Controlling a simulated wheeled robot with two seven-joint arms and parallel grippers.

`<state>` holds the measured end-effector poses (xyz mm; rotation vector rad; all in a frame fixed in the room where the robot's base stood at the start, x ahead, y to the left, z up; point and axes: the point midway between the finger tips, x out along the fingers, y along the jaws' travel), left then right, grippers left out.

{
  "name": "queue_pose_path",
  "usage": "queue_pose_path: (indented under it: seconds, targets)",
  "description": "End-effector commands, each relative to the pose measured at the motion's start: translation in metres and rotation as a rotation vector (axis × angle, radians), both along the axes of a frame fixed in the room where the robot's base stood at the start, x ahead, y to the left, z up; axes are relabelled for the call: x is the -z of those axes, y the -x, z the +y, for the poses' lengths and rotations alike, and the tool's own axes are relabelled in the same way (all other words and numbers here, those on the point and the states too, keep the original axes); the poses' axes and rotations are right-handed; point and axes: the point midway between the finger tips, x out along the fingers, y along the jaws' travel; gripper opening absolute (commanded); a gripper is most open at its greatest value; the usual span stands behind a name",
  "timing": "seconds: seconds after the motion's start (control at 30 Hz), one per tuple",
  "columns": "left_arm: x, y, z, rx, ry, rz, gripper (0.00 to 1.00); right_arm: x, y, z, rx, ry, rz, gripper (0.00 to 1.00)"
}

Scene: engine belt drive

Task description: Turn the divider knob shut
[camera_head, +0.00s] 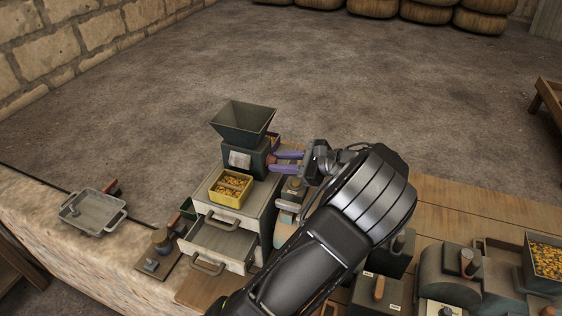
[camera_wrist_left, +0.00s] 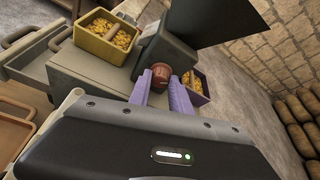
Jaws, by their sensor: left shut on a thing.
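The divider is a dark box with a wide funnel hopper (camera_head: 243,122) on top, standing on a grey drawer cabinet. Its brown, round knob (camera_wrist_left: 161,73) shows in the left wrist view, on the side of the box facing my gripper. My left gripper (camera_head: 272,161) reaches in from the right with purple fingers. In the left wrist view its fingertips (camera_wrist_left: 160,86) lie on both sides of the knob, shut on it. The fingers hide the knob in the head view, and its turn angle cannot be read. My right gripper is not in view.
A yellow box (camera_head: 231,187) of yellow pieces sits on the cabinet before the divider. A purple box (camera_wrist_left: 196,88) of similar pieces stands behind the knob. The cabinet's drawer (camera_head: 216,243) is open. A metal tray (camera_head: 92,212) lies left; several machines crowd the right.

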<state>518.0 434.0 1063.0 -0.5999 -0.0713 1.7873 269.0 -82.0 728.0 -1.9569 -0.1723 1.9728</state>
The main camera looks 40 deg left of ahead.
Motion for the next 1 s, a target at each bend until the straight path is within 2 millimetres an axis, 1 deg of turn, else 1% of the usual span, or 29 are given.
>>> queue_pose_path:
  seconds: [0.37, 0.57, 0.77, 1.0]
  targets:
    - [0.001, 0.000, 0.000, -0.001, -0.001, -0.008, 0.00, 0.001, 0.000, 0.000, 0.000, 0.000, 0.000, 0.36]
    - [0.002, 0.001, -0.001, 0.000, -0.016, -0.055, 0.00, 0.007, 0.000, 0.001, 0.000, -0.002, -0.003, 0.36]
    - [0.004, 0.001, -0.001, 0.001, -0.048, -0.155, 0.00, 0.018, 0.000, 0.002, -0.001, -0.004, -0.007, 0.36]
    - [0.007, 0.003, -0.001, 0.001, -0.107, -0.341, 0.00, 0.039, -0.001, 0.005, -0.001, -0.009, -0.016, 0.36]
